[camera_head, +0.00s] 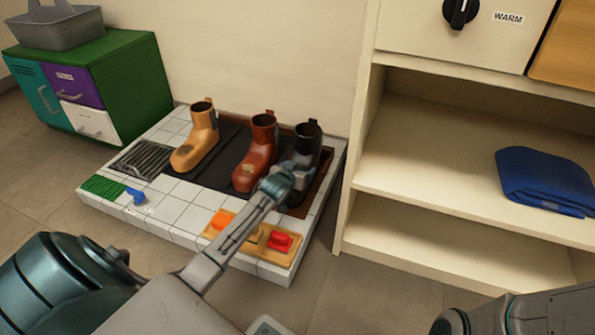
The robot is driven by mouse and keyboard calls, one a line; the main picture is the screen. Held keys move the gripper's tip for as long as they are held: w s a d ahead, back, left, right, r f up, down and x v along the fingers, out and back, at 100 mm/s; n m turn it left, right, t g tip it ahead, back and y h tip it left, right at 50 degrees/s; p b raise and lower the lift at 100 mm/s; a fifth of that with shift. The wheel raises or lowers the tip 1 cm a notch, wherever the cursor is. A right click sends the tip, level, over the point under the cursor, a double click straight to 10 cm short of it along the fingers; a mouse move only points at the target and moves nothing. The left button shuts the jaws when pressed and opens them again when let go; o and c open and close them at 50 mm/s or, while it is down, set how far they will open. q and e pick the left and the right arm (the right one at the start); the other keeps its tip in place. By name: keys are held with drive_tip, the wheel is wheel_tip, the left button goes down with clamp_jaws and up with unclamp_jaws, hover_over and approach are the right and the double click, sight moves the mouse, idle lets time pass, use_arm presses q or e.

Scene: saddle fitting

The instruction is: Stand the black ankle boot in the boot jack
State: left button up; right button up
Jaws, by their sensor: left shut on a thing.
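The black ankle boot (308,138) stands upright at the right end of a row of boots on the tiled platform. My left gripper (291,176) reaches it from the front and is shut on it, covering its lower part. Whether its sole touches the surface below is hidden. I cannot tell for sure which thing is the boot jack. A light wooden board (258,235) with an orange block and a red block lies at the platform's front edge. My right gripper is out of view; only part of my right arm shows at the lower right.
A tan boot (201,130) and a reddish-brown boot (262,145) stand left of the black boot on dark mats. A grate (142,159), green mat (103,187) and blue item (135,196) lie on the white tiles (180,208). A shelf unit (353,160) stands close on the right.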

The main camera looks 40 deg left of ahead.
use_arm(q)
drive_tip(key=o, duration=1.4)
drive_tip(key=shift+s+r, duration=0.15)
drive_tip(key=shift+s, duration=0.05)
drive_tip(key=p+v, duration=0.7)
drive_tip(key=v, duration=0.4)
drive_tip(key=shift+s+d, duration=0.15)
drive_tip(key=shift+s, duration=0.15)
